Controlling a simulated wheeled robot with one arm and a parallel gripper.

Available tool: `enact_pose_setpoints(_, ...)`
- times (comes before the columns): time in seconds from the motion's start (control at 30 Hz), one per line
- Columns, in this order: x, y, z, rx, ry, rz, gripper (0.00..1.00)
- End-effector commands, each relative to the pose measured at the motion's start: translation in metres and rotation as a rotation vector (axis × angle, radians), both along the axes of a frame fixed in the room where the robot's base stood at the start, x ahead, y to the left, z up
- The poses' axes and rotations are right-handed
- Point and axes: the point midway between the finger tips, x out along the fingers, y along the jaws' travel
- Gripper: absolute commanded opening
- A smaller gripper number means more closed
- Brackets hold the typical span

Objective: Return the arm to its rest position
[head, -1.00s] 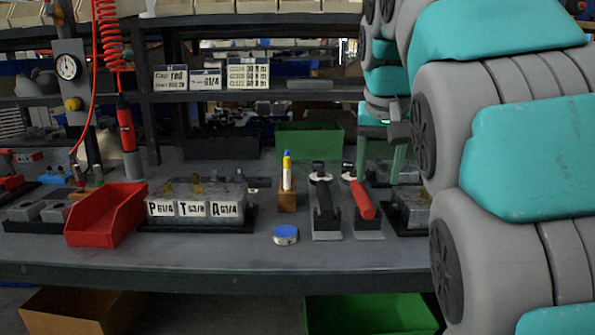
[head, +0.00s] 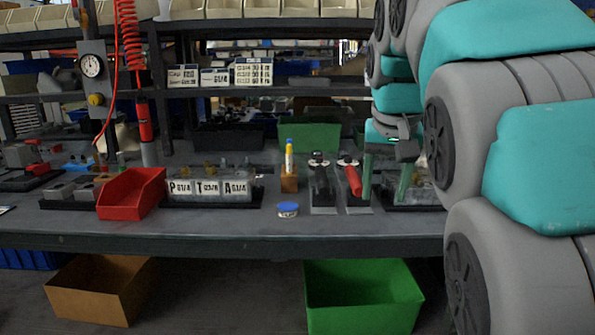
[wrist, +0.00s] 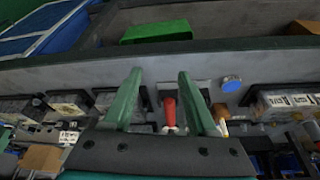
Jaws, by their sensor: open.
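My gripper (head: 386,181) is open and empty, with two green fingers pointing down, at the right of the head view. In that view the fingers appear just right of the red-handled tool (head: 352,180), in front of a valve block on a dark tray (head: 420,205). In the wrist view, the gripper (wrist: 160,74) has its fingers spread apart, with nothing between the tips. The red handle (wrist: 170,112) shows between the fingers, beyond them. My teal and grey arm fills the right side of the head view.
The bench (head: 240,228) holds a red bin (head: 131,195), a labelled valve block (head: 208,188), a blue-lidded puck (head: 288,209), a marker in a wooden stand (head: 289,183) and a black-handled tool (head: 322,187). A cardboard box (head: 100,288) and green bin (head: 363,295) stand below.

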Motion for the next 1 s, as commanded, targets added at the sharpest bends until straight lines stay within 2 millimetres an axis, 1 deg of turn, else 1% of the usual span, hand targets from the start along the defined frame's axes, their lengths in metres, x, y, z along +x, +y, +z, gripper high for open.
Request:
enact_pose_setpoints(0.17, -0.016, -0.004, -0.021, 0.010, 0.036, -0.002, 0.58)
enact_pose_setpoints(0.27, -0.028, -0.006, -0.037, 0.016, 0.065, -0.002, 0.58)
enact_pose_setpoints(0.37, -0.046, -0.009, -0.058, 0.023, 0.102, -0.001, 0.58)
enact_pose_setpoints(0.47, -0.069, -0.011, -0.087, 0.032, 0.149, 0.005, 0.58)
enact_pose_setpoints(0.57, -0.097, -0.013, -0.116, 0.037, 0.198, 0.017, 0.58)
enact_pose_setpoints(0.6, -0.108, -0.013, -0.129, 0.040, 0.219, 0.023, 0.58)
enact_pose_setpoints(0.67, -0.125, -0.013, -0.148, 0.044, 0.247, 0.034, 0.58)
enact_pose_setpoints(0.7, -0.139, -0.012, -0.160, 0.047, 0.270, 0.042, 0.58)
enact_pose_setpoints(0.77, -0.158, -0.012, -0.179, 0.048, 0.301, 0.056, 0.58)
enact_pose_setpoints(1.0, -0.237, -0.007, -0.251, 0.051, 0.419, 0.127, 0.58)
